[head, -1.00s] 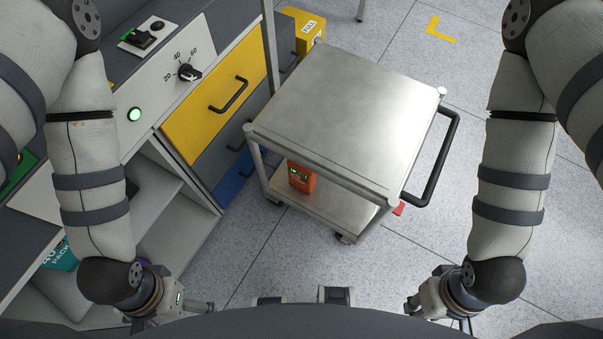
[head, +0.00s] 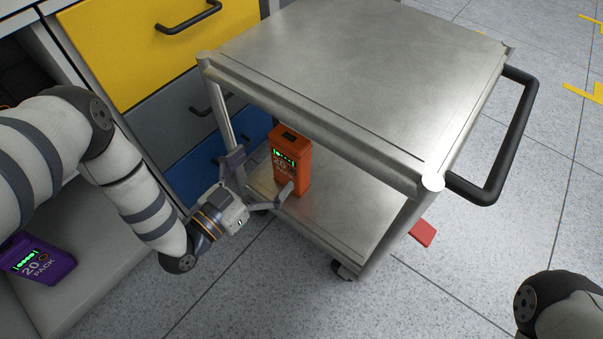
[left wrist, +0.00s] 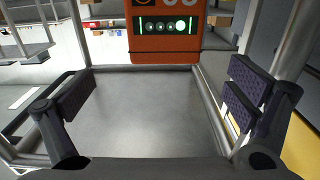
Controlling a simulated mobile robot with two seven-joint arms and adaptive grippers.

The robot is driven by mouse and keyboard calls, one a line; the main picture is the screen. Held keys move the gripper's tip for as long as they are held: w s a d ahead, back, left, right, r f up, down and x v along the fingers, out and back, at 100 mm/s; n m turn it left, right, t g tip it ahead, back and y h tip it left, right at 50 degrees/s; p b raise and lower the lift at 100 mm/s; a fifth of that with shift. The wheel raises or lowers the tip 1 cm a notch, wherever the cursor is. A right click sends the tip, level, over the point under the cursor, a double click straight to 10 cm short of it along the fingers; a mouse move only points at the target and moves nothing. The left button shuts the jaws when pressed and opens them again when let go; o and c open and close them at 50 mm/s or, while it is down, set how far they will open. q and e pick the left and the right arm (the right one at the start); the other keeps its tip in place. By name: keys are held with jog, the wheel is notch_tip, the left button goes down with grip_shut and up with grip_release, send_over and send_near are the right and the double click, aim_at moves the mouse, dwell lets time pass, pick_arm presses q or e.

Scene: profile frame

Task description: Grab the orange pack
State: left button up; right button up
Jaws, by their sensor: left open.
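The orange pack (head: 291,165) stands upright on the lower shelf of the metal cart, with a green-lit display and a "20" on its front. My left gripper (head: 261,178) is open at the shelf's near left side, just in front of the pack. One finger is left of the pack and the other overlaps its lower front edge in the head view. In the left wrist view the pack (left wrist: 165,40) is ahead, centred beyond the open, empty fingers (left wrist: 163,97). The bare shelf lies between. My right gripper is out of view.
The cart's top shelf (head: 360,65) overhangs the pack, and a cart post (head: 220,115) stands beside my left gripper. Yellow, grey and blue drawers (head: 160,45) are at the left. A purple pack (head: 40,262) lies in a lower cabinet.

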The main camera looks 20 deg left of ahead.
aim_at(283, 146)
pick_arm(q)
jog(key=b+x, duration=0.1)
jog(key=x, duration=0.2)
jog(key=b+x, duration=0.1)
jog(key=x, duration=0.2)
jog(key=b+x, duration=0.1)
jog(key=x, duration=0.2)
jog(key=shift+w+a+r, duration=0.1)
jog(key=shift+w+a, duration=0.05)
jog(key=shift+a, duration=0.2)
jog(key=shift+r, duration=0.1)
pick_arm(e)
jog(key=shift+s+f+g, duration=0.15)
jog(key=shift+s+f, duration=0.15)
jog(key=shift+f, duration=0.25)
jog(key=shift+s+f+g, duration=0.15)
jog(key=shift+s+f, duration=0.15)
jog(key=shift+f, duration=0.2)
pick_arm(q)
jog(key=c, duration=2)
jog(key=shift+c, duration=0.2)
jog(key=shift+r, duration=0.1)
